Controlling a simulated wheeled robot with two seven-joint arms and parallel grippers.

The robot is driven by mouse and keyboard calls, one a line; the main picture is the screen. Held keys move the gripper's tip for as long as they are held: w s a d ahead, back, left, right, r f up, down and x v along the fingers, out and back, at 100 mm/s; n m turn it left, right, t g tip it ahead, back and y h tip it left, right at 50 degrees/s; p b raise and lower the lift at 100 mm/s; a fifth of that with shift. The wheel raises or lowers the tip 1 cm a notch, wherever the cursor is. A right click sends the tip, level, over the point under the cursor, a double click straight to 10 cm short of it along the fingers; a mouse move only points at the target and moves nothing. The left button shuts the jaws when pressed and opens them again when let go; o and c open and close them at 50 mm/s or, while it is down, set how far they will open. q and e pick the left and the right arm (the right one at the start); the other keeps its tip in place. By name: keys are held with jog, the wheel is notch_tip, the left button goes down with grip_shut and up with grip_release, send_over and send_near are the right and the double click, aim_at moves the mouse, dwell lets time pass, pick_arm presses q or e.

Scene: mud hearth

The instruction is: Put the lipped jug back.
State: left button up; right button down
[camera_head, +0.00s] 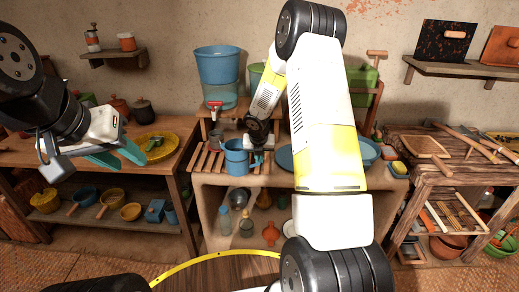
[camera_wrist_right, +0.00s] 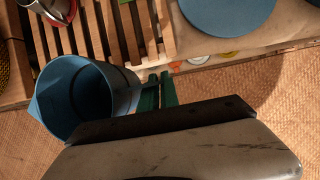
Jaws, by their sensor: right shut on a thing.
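The lipped jug (camera_head: 236,160) is blue, with a pointed spout at its rim. In the head view it is upright at the front of the slatted wooden rack (camera_head: 203,160); I cannot tell whether it rests on it. In the right wrist view the jug (camera_wrist_right: 75,97) shows its open mouth, its spout pointing left. My right gripper (camera_head: 257,157) is at the jug's right side. Its green fingers (camera_wrist_right: 158,91) are shut on the jug's handle side, the grip partly hidden by the gripper body. My left gripper (camera_head: 121,157) is open and empty, before the left counter.
A metal cup (camera_head: 216,138) stands behind the jug, near a blue water container (camera_head: 218,68) with a red tap. A blue plate (camera_head: 285,157) lies right of my right gripper. A yellow plate (camera_head: 157,146) is on the left counter. Bottles stand on the shelf below.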

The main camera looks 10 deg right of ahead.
jog(key=w+d+f, duration=0.4)
jog(key=w+d, duration=0.3)
jog(key=d, duration=0.3)
jog(key=shift+w+f, duration=0.4)
jog(key=c, duration=1.6)
grip_release()
